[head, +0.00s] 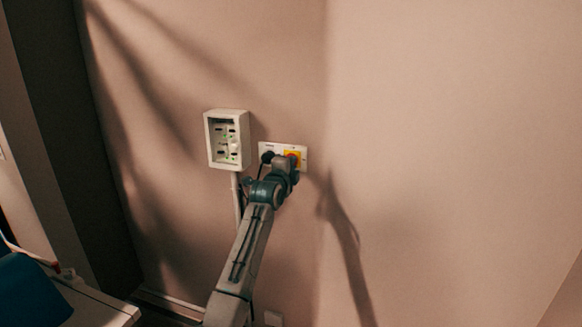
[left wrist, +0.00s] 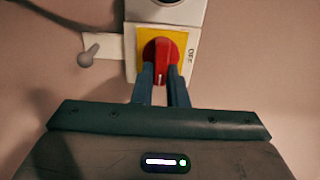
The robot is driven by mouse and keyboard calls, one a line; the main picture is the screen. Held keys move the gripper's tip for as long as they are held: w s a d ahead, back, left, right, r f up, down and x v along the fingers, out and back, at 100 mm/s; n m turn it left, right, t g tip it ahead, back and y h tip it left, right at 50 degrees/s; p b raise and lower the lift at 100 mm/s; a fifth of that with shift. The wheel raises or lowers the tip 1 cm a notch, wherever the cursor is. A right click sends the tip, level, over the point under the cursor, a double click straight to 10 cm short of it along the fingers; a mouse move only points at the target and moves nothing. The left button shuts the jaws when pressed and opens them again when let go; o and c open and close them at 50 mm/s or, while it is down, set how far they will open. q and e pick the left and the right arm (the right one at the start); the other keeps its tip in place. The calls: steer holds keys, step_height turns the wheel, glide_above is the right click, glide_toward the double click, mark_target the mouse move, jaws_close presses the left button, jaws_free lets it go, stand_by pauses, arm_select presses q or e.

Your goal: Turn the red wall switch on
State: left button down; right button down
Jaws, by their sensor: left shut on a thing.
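The red wall switch is a red rotary knob (left wrist: 161,61) on a yellow plate (left wrist: 145,48), fixed to a white wall panel (left wrist: 194,20). A white mark shows on the knob, and the word OFF is printed sideways to the right of the plate. In the head view the yellow plate (head: 293,154) sits at the right of the white panel, with the knob mostly hidden by my arm. My left gripper (left wrist: 162,85) is shut on the knob, one finger on each side of its lower part. My right gripper is not in view.
A white wall box (head: 229,140) with small green lights is left of the panel, with a conduit below it. A black plug-like part (head: 267,157) sits beside the switch. The wall to the right is bare. A blue object (head: 30,292) is at lower left.

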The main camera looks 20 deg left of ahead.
arm_select(q)
steer(key=shift+f, duration=0.15)
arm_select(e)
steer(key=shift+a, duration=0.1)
arm_select(q)
steer(key=c, duration=1.4)
jaws_free()
steer(key=shift+c, duration=0.2)
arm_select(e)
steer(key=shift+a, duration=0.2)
